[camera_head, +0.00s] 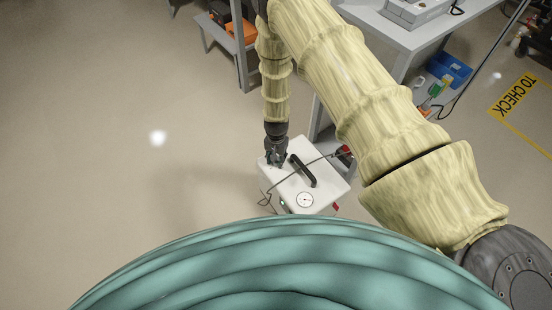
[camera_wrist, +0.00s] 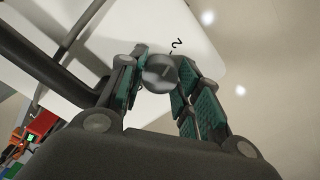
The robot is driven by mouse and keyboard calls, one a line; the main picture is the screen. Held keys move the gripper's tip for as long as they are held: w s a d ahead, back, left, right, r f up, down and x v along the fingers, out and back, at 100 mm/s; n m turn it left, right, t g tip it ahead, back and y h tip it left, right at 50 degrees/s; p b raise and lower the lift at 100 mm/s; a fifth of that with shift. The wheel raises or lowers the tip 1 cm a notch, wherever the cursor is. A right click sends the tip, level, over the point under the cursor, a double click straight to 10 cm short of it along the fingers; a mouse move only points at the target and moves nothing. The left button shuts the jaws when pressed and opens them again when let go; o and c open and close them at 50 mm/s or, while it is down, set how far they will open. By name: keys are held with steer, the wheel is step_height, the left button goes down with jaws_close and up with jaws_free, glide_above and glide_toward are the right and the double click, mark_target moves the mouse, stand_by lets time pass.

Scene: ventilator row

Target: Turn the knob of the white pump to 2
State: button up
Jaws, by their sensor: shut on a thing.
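The white pump (camera_head: 321,195) is a white box with a dark carry handle (camera_head: 303,170) and a round gauge (camera_head: 305,200) on it. My gripper (camera_head: 273,158) reaches down to the far left corner of its top. In the wrist view the grey round knob (camera_wrist: 160,73) sits between the two fingertips of my gripper (camera_wrist: 158,82), which is shut on it. A black "2" (camera_wrist: 176,44) is printed on the white top (camera_wrist: 120,38), just beyond the knob. Other marks around the knob are mostly hidden by the fingers. Which way the knob points is not clear.
A shelf with an orange case (camera_head: 243,31) is at the back. The floor at left is clear.

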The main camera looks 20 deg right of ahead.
steer(key=o, duration=1)
steer(key=shift+o, duration=0.2)
steer(key=shift+r, duration=0.15)
step_height(320, 180, up, 12)
stand_by(0.4)
